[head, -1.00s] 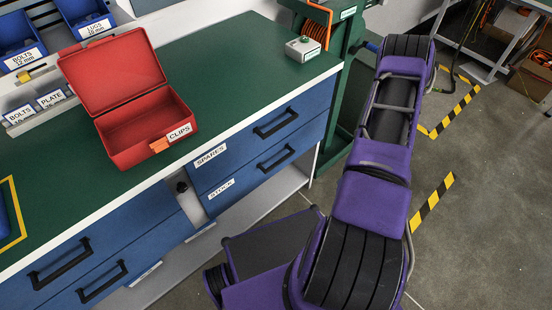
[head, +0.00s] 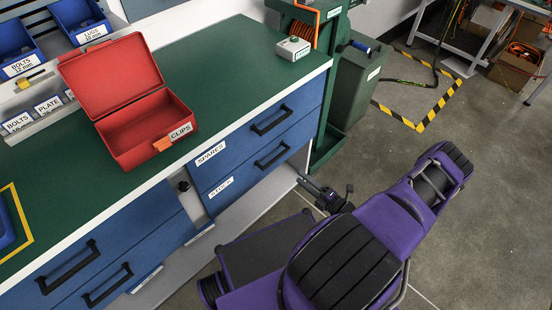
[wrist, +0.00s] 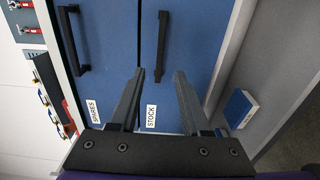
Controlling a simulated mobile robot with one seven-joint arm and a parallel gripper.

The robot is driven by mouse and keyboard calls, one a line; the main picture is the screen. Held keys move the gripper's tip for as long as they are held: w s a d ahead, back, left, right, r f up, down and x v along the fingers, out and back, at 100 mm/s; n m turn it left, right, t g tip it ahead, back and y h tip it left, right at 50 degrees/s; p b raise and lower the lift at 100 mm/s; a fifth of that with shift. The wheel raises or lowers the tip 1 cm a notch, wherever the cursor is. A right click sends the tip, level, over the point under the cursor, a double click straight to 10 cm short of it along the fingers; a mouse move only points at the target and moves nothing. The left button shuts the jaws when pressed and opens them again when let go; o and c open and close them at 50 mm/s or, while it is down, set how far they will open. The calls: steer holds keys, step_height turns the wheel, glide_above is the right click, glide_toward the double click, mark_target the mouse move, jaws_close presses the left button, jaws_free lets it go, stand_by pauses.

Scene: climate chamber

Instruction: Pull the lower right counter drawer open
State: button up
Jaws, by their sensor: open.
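The lower right drawer (head: 242,180) is blue, carries a STOCK label and looks shut. Its black bar handle (head: 273,156) is on the right part of its face. In the wrist view, the drawer (wrist: 190,45) fills the middle and its handle (wrist: 162,42) lies just beyond my fingertips. My gripper (wrist: 160,75) is open, with its fingers on either side of the handle's near end in the picture. In the head view, my gripper (head: 302,178) is low in front of the counter's right end, apart from the handle. My arm hides part of the floor there.
The SPARES drawer (head: 230,145) with its own handle (head: 272,120) is directly above. An open red CLIPS box (head: 150,125) stands on the green counter (head: 225,75). A green cabinet (head: 330,120) stands at the counter's right end. Open floor lies at right.

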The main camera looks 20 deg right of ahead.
mark_target(277, 159)
steer(key=x, duration=1.3)
steer(key=shift+w+f, duration=0.1)
jaws_close()
stand_by(0.9)
